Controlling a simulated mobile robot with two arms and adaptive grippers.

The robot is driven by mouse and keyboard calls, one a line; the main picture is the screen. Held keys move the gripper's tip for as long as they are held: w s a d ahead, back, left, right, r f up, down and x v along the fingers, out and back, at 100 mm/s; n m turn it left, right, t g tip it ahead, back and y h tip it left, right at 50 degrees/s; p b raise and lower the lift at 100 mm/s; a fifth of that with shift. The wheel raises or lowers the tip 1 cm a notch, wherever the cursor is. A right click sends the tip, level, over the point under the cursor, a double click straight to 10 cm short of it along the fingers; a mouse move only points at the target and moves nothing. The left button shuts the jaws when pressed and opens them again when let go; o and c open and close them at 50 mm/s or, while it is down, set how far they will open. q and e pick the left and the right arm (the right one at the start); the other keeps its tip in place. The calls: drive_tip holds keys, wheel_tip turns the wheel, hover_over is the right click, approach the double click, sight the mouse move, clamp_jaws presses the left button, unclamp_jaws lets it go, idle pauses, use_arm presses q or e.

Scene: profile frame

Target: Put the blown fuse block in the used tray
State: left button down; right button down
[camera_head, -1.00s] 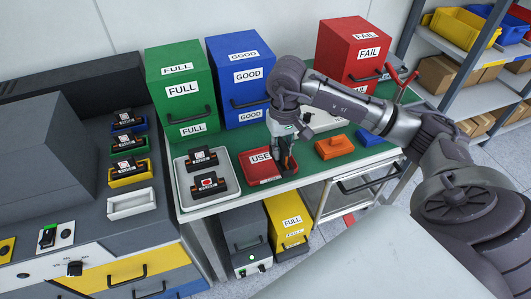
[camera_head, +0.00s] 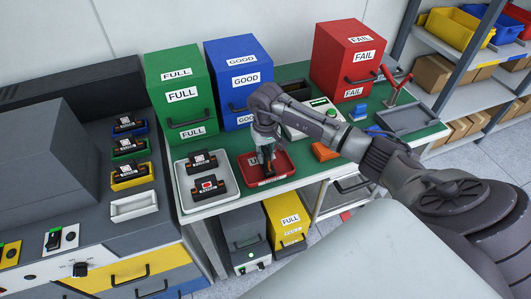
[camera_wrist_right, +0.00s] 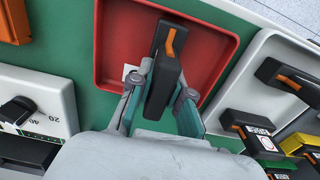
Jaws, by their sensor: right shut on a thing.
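My right gripper (camera_head: 266,158) points down over the red used tray (camera_head: 287,171). It is shut on a dark fuse block with an orange stripe. In the right wrist view, the block (camera_wrist_right: 163,88) is upright between the two fingers, inside the outline of the red tray (camera_wrist_right: 115,40). I cannot tell whether the block touches the tray floor. My left gripper is not in view.
A white tray (camera_head: 232,190) with two fuse blocks stands left of the red tray. An orange block (camera_head: 324,152) and a white dial device (camera_head: 300,125) lie to its right. Green (camera_head: 183,70), blue (camera_head: 240,60) and red (camera_head: 352,50) cabinets stand behind.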

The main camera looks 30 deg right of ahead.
drive_tip(key=shift+f, duration=0.2)
drive_tip(key=c, duration=1.1)
unclamp_jaws()
drive_tip(key=shift+r, duration=0.15)
drive_tip(key=shift+r, duration=0.25)
wheel_tip(320, 180, up, 12)
drive_tip(key=b, duration=0.2)
drive_tip(key=shift+f, duration=0.15)
